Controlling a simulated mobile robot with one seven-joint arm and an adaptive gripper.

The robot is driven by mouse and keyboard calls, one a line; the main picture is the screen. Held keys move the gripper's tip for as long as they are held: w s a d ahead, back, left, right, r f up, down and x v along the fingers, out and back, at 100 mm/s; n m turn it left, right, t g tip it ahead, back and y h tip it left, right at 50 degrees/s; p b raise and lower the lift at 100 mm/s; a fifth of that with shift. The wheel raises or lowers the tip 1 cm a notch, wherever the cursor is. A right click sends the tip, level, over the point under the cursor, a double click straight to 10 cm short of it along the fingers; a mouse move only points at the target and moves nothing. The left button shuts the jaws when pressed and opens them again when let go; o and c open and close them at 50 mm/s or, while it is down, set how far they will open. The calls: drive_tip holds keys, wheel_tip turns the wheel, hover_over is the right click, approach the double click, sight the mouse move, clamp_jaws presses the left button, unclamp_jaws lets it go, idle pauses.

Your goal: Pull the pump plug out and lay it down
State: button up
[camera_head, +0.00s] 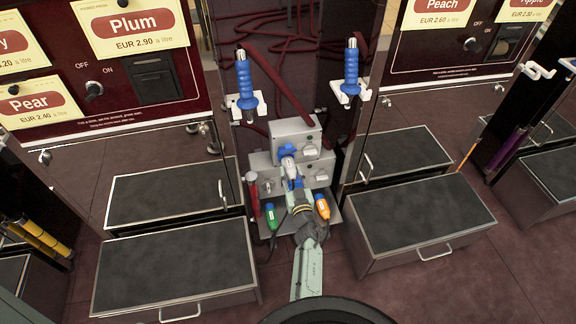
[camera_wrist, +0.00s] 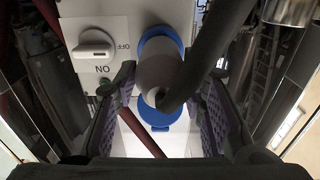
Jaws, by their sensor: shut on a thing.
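The pump plug (camera_head: 291,168) is a pale grey body with a black cable, pointing at a blue socket (camera_head: 286,150) on the grey pump box. In the wrist view the plug (camera_wrist: 160,73) lies within the ring of the blue socket (camera_wrist: 160,35); how deep it sits cannot be told. A blue flap (camera_wrist: 160,120) shows below it. My gripper (camera_head: 296,190) reaches in from the front. In the wrist view, the fingers of my gripper (camera_wrist: 170,88) stand on both sides of the plug and are shut on it. The cable (camera_wrist: 212,52) partly covers the plug.
A rotary ON/OFF switch (camera_wrist: 94,50) is left of the socket. A green connector (camera_head: 270,213) and an orange connector (camera_head: 322,207) flank my gripper on a low shelf. A red cylinder (camera_head: 254,195) stands left. Dark-topped steps (camera_head: 175,265) and (camera_head: 420,220) offer free flat room.

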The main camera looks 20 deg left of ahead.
clamp_jaws()
drive_tip(key=shift+s, duration=0.1)
drive_tip(key=shift+p+v, duration=1.35)
drive_tip(key=shift+v, duration=1.55)
drive_tip(key=shift+d, duration=0.1)
drive_tip(key=d+m+t+h+b, duration=0.1)
drive_tip(key=d+m+h, duration=0.2)
drive_tip(key=d, duration=0.7)
drive_tip(key=s+d+f+m+t+h+b, duration=0.1)
drive_tip(key=d+m+t+h, duration=0.1)
drive_tip(key=d+h, duration=0.5)
drive_tip(key=d+m, duration=0.1)
drive_tip(key=d, duration=0.2)
drive_tip(key=shift+d+f+m+b, duration=0.25)
drive_tip(key=shift+f+m+b, duration=0.1)
drive_tip(key=shift+m, duration=0.05)
